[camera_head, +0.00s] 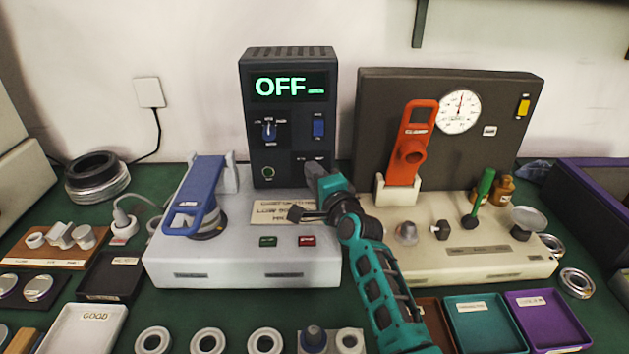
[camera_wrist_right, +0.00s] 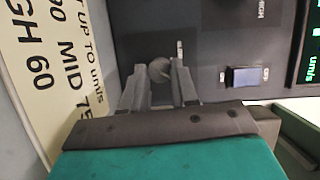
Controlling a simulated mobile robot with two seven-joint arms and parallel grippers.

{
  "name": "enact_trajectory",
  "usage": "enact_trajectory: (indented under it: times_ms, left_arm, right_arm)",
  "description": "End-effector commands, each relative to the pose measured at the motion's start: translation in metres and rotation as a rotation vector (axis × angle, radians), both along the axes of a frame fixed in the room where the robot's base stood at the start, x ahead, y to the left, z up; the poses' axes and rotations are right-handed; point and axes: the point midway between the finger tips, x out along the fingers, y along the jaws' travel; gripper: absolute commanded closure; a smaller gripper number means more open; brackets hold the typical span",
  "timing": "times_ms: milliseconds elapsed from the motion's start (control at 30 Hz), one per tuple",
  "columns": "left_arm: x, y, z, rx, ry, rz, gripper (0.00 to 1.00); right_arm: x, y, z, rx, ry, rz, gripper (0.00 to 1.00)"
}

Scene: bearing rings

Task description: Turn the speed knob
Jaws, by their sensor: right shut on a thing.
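The dark control box (camera_head: 288,110) stands upright behind the white base, and its green display reads OFF. The switch also shows in the right wrist view (camera_wrist_right: 243,77), with a HIGH label nearby. My right gripper (camera_head: 313,172) is at the box's lower right front. In the wrist view its fingers (camera_wrist_right: 159,82) are shut on a small round grey knob (camera_wrist_right: 158,70), below the switch on the panel. My gripper hides that knob in the head view. My left gripper is not in view.
A blue-handled device (camera_head: 197,200) stands left on the white base (camera_head: 230,265). A dial gauge (camera_head: 459,111) and orange handle (camera_head: 411,150) stand right. A speed plate (camera_wrist_right: 45,70) lies below the box. Trays and rings fill the front.

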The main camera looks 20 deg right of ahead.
Motion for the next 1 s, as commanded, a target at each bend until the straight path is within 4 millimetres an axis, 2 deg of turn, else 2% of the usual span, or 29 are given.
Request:
enact_trajectory:
  times_ms: [33, 400, 933, 967, 1000]
  left_arm:
    - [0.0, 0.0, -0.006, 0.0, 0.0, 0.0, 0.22]
    - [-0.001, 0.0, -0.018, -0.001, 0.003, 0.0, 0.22]
    - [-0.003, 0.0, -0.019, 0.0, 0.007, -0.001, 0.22]
    - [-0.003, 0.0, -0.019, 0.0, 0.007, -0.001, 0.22]
    - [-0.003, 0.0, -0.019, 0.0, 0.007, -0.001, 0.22]
  right_arm:
    - [0.0, 0.0, -0.005, 0.03, -0.005, 0.002, 1.0]
    - [0.0, 0.0, -0.004, 0.172, -0.046, 0.002, 1.0]
    - [0.0, 0.001, -0.003, 0.195, -0.051, 0.002, 1.0]
    - [0.0, 0.001, -0.003, 0.195, -0.051, 0.002, 0.7]
    - [0.0, 0.001, -0.003, 0.195, -0.051, 0.002, 0.66]
